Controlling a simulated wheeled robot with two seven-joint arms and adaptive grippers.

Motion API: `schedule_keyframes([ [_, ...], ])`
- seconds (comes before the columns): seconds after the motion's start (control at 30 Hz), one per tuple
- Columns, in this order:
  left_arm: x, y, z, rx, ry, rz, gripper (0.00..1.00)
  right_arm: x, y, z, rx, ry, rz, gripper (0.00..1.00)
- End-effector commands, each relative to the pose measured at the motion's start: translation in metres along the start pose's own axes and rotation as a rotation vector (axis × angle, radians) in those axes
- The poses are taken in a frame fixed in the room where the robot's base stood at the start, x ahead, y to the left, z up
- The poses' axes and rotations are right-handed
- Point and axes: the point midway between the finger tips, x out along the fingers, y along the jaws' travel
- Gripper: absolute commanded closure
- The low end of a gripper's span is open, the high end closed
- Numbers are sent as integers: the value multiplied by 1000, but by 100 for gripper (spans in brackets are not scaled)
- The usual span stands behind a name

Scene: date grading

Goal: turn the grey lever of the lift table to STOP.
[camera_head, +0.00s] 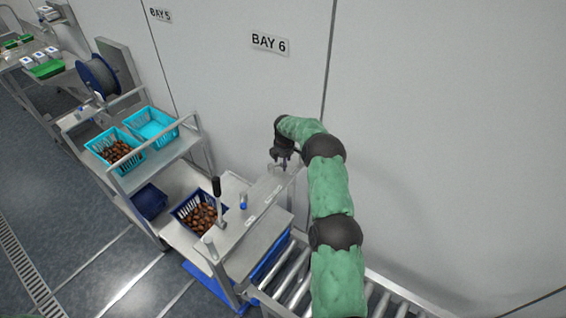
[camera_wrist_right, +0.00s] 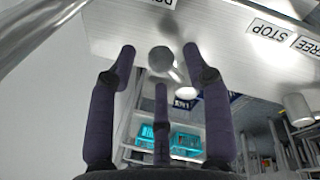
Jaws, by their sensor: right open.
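The lift table's metal panel (camera_head: 262,197) is at the centre of the head view, below the BAY 6 sign. My right gripper (camera_head: 283,157) is over its far end, open. In the right wrist view, a grey round knob (camera_wrist_right: 160,60), apparently the end of the grey lever, sits between the open fingertips of my right gripper (camera_wrist_right: 160,52). No clear contact shows. A pale stalk runs from the knob to the lower right. The STOP label (camera_wrist_right: 270,30) is on the panel to the right, upside down. The lever's pointing direction cannot be told for certain. My left gripper is out of view.
A black-handled lever (camera_head: 216,188) stands on the near side of the panel. A dark blue crate of dates (camera_head: 180,214) is beside it. Cyan crates (camera_head: 168,122) are on the rack at left. A roller conveyor (camera_head: 290,284) runs below, and the wall is close behind.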

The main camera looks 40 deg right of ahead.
Motion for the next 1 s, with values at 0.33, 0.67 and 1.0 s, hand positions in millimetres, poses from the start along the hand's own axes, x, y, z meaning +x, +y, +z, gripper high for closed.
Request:
schedule_keyframes([
  [0.33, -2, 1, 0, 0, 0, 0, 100, 18, 0, 1, 1, 0, 1, 50],
  [0.67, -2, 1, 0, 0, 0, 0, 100, 18, 0, 0, 1, 0, 1, 90],
  [1.0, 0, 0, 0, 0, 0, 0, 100, 18, -1, 1, 12, -3, 0, 100],
])
